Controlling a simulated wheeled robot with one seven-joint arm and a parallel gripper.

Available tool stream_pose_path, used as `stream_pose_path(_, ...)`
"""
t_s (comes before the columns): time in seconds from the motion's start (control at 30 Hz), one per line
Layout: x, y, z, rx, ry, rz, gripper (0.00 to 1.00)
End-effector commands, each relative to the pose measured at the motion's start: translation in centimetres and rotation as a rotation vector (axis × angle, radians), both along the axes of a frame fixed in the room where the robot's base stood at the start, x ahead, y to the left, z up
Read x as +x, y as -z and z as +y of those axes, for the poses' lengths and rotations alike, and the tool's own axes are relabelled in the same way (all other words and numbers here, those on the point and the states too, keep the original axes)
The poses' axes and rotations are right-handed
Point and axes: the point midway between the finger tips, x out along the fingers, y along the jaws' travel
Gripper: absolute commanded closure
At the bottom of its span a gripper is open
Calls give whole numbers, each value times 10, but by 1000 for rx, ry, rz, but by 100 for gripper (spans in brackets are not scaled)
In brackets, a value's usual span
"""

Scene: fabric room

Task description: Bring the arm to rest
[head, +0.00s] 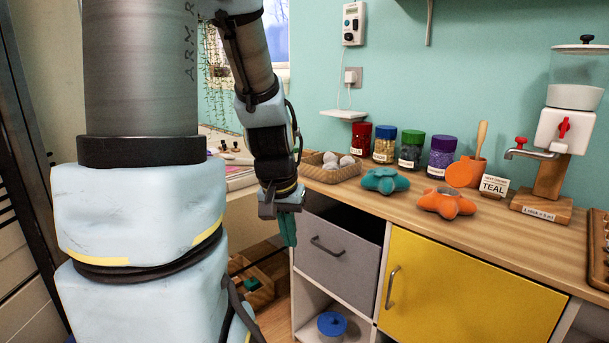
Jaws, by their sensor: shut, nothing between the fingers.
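My gripper (287,229) hangs at the end of my arm, left of the wooden counter's front edge. It points down with its teal fingers shut, and I see nothing between them. My arm's large links fill the left of the head view and hide part of the room behind them.
The wooden counter (400,207) holds a wicker tray (330,174), several lidded jars, a teal star (385,181), an orange star (446,203), an orange pot (464,174) and a dispenser (565,130).

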Motion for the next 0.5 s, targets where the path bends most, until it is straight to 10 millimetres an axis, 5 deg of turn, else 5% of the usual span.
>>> stream_pose_path(0.17,-46,9,43,69,-169,94,100)
stream_pose_path(0.5,-42,-74,41,63,-168,89,100)
